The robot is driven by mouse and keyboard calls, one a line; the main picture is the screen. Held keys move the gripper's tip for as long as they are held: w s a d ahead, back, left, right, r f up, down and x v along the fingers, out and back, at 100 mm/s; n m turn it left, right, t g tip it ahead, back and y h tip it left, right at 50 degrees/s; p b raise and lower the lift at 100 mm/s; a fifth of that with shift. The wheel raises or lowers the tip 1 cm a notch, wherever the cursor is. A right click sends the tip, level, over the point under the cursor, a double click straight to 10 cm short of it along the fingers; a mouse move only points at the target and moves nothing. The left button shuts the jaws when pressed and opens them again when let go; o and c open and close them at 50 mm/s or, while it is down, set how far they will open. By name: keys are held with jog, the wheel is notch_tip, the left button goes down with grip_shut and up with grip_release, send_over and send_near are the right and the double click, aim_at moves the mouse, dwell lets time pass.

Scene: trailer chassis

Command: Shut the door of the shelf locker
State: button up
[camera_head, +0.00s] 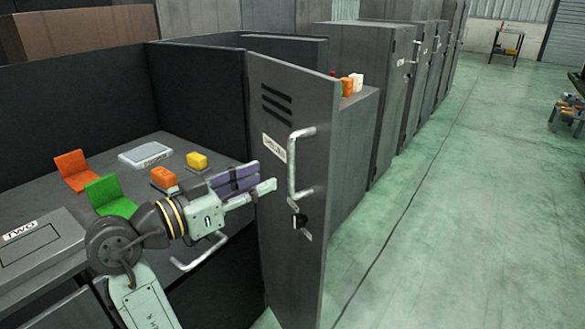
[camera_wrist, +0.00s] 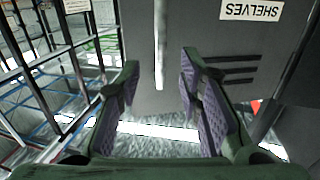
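The locker door (camera_head: 290,235) is a tall dark grey panel with louvre slots, a SHELVES label (camera_head: 275,148) and a silver bar handle (camera_head: 298,165). Its outer face is toward my camera; how wide it stands open is hard to tell. My gripper (camera_head: 267,178) is in front of this face, just left of the handle, with its fingers pointing right. In the wrist view, the label (camera_wrist: 251,10) appears upside down. The handle (camera_wrist: 160,45) lines up between my spread fingers (camera_wrist: 160,85), with no clear contact.
Left of the door is a grey worktop (camera_head: 115,157) with a green chair-shaped piece (camera_head: 110,195), orange pieces and a yellow block (camera_head: 197,160). Small orange and white items (camera_head: 350,84) stand behind the door. More grey lockers (camera_head: 385,95) line the aisle.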

aim_at(289, 166)
jog(key=p+x, duration=0.2)
jog(key=x, duration=0.7)
jog(key=shift+c, duration=0.3)
grip_shut()
dwell(0.4)
